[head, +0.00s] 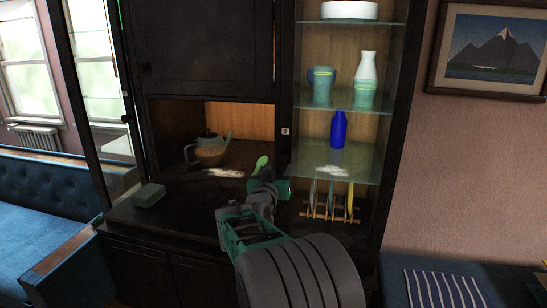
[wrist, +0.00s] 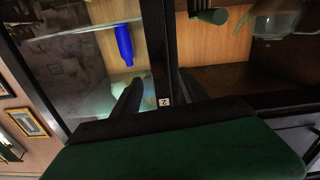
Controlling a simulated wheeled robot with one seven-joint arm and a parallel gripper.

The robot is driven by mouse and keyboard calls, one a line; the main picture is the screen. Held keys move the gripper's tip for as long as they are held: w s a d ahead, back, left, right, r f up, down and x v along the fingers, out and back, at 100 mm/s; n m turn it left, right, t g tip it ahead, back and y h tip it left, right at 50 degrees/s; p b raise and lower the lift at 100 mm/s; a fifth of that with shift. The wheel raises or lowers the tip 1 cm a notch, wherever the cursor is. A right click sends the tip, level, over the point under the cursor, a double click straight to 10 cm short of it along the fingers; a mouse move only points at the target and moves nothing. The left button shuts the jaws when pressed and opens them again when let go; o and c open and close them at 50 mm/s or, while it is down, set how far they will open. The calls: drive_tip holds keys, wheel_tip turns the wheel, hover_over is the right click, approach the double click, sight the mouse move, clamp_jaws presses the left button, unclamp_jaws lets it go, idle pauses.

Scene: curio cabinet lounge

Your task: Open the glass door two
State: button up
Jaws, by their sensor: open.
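Glass door two (head: 388,140) fronts the tall right-hand section of the dark cabinet and appears closed. In the wrist view its pane (wrist: 70,75) shows faint reflections of the room. A small white label marked 2 (wrist: 164,101) sits on the dark upright beside the pane; it also shows in the head view (head: 285,131). My gripper (head: 266,172) is in front of this upright, below the label. In the wrist view my gripper (wrist: 160,92) has its dark fingers apart, one on each side of the upright and label. I cannot make out a door handle or any contact.
Behind the pane are a blue bottle (head: 338,130), a white-and-green vase (head: 366,80), a mug (head: 322,86) and a plate rack (head: 330,208). A teapot (head: 209,151) stands in the open niche. A blue sofa (head: 40,195) is left; a striped cloth (head: 440,288) lies right.

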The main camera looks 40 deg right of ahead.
sight(283, 161)
drive_tip(key=p+x, duration=0.2)
drive_tip(key=x, duration=0.5)
drive_tip(key=shift+d+r, duration=0.1)
drive_tip(key=shift+r, duration=0.05)
drive_tip(key=shift+c, duration=0.4)
clamp_jaws()
